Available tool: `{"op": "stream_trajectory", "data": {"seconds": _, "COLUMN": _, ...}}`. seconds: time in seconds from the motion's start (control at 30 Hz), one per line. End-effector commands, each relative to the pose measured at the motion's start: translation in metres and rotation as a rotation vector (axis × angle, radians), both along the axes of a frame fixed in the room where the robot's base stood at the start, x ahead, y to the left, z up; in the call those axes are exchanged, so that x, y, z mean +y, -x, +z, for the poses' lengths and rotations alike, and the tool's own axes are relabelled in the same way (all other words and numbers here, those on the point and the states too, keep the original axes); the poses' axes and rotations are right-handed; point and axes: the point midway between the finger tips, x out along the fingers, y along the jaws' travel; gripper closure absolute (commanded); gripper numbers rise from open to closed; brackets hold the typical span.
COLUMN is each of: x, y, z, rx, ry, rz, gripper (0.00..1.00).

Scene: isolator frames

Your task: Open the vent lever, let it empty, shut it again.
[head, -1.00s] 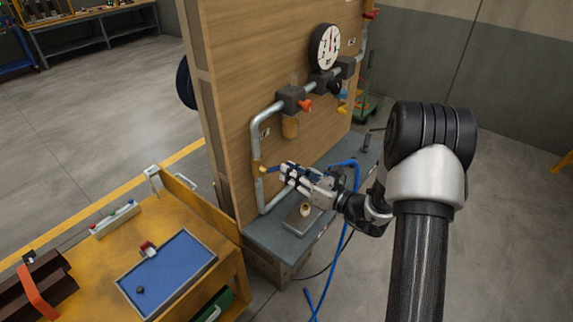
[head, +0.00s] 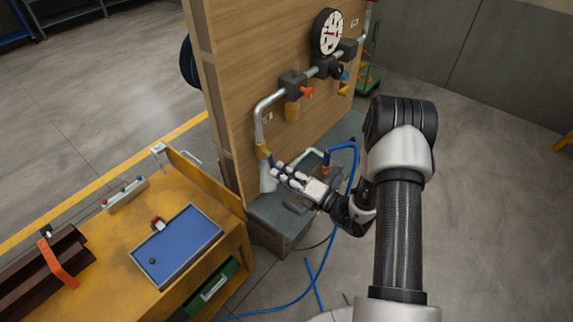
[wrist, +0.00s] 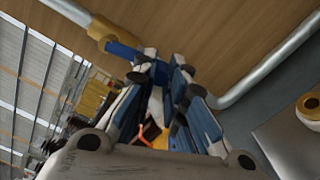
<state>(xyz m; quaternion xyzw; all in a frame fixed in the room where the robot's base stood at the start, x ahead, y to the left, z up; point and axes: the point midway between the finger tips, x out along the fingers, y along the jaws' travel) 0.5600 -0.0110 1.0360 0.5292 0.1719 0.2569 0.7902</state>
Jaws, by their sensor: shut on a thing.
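The vent lever is a short blue handle (head: 271,158) on a brass valve (head: 262,151) low on the grey pipe at the panel's left edge. My gripper (head: 277,171) is shut on the lever, from its right and slightly below. In the wrist view the blue lever (wrist: 128,52) runs from the brass valve (wrist: 103,33) into my fingertips (wrist: 160,66), which hide its outer end. A pale, widening shape (head: 267,180) shows just below the valve; it may be escaping vapour. The round gauge (head: 328,32) is higher up; its reading is too small to tell.
Orange (head: 306,92) and other handles sit along the upper pipe. A blue hose (head: 350,170) loops right of my gripper. A yellow bench (head: 110,240) with a blue tray (head: 138,252) stands at the left.

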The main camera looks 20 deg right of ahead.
Motion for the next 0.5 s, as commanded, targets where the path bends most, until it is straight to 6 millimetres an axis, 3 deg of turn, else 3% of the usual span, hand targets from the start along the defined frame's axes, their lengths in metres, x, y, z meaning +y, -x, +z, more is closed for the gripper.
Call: {"op": "stream_trajectory", "data": {"seconds": 0.5, "x": 0.0109, "y": 0.0079, "z": -0.0012, "rx": 0.120, "ry": -0.164, "rz": 0.000, "gripper": 1.00}}
